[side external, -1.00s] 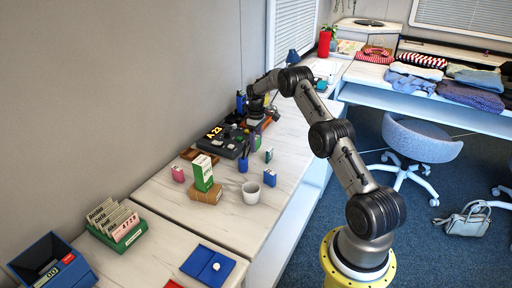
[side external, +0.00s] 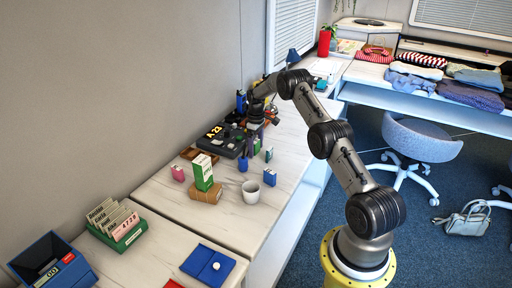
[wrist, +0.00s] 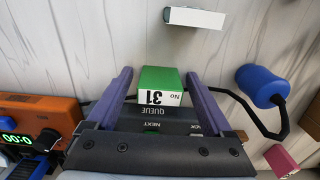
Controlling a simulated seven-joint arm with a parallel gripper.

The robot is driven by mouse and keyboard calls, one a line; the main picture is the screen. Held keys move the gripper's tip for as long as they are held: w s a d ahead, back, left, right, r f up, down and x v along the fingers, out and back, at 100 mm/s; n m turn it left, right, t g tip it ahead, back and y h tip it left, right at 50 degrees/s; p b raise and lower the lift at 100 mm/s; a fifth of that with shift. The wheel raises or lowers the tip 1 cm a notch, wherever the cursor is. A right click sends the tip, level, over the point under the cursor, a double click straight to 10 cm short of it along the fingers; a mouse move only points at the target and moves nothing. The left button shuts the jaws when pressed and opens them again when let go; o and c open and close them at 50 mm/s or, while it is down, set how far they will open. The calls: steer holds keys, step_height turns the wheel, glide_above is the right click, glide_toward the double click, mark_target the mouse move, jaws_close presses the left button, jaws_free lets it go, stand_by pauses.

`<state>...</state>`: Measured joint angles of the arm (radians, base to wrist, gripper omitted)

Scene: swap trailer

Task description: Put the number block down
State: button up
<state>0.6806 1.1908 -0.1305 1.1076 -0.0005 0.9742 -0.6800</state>
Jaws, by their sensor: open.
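The number block (wrist: 161,78) has a green top and a white face marked "No 31". In the wrist view it sits between the two purple fingers of my gripper (wrist: 158,84), with a gap on either side. My gripper is open around it and does not appear to touch it. The block is just beyond the edge of the black QUEUE display unit (wrist: 152,112); what lies under it is hidden.
An orange timer (wrist: 45,112) is at the left of the wrist view. A blue cylinder (wrist: 262,86), a black cable (wrist: 258,122), a pink block (wrist: 281,160) and a white-faced block (wrist: 194,17) are nearby. A white cup (side external: 251,192) stands on the bench.

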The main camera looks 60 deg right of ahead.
mark_target(256, 141)
step_height(256, 141, up, 12)
steer(key=s+a+r+t, duration=0.1)
steer(key=a+r, duration=1.1)
steer(key=r, duration=0.1)
steer(key=s+a+r+t+h, duration=0.1)
steer(key=s+a+r, duration=0.5)
steer(key=a, duration=0.4)
steer(key=s+a+r+t, duration=0.2)
steer(key=s+a, duration=1.1)
steer(key=s, duration=0.3)
steer(key=shift+s+a+r+t, duration=0.25)
steer(key=shift+s+r+t, duration=0.05)
steer(key=shift+t, duration=0.1)
steer(key=shift+t+y, duration=0.4)
steer(key=shift+y, duration=0.1)
steer(key=s+f, duration=0.1)
steer(key=s, duration=0.1)
steer(key=s+a+f, duration=0.1)
steer(key=s, duration=0.1)
steer(key=s+a+f, duration=0.1)
steer(key=s, duration=0.1)
steer(key=shift+s+a+f, duration=0.2)
steer(key=shift+s+f, duration=0.05)
steer(key=shift+s, duration=0.05)
steer(key=shift+c, duration=0.4)
steer(key=shift+s+f, duration=0.15)
steer(key=shift+s, duration=0.05)
steer(key=c, duration=0.3)
